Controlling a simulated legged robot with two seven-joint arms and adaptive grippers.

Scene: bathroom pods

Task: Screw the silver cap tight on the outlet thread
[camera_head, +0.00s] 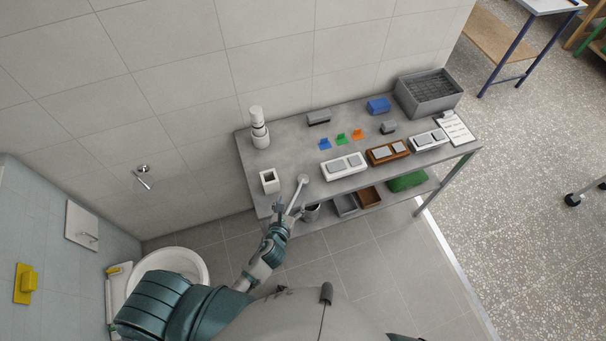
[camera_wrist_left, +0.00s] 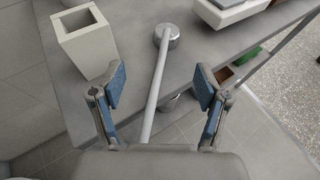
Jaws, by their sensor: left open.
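A round silver piece (camera_head: 303,179) with a long pale rod lies at the front edge of the grey table, left part. In the left wrist view the round silver piece (camera_wrist_left: 169,37) is ahead of my fingers. The rod runs back between them. I cannot tell whether this piece is the silver cap. My left gripper (camera_head: 284,211) is open at the table's front edge, and it also shows in the left wrist view (camera_wrist_left: 159,79); neither finger pad visibly clamps the rod. A silver fitting (camera_head: 143,175) sticks out of the tiled wall at left; no thread can be made out on it.
The grey table (camera_head: 285,149) carries a white square holder (camera_head: 269,181), a white bottle-like object (camera_head: 258,128), switch plates (camera_head: 343,166) and a grey crate (camera_head: 429,92). A toilet (camera_head: 173,263) stands at lower left.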

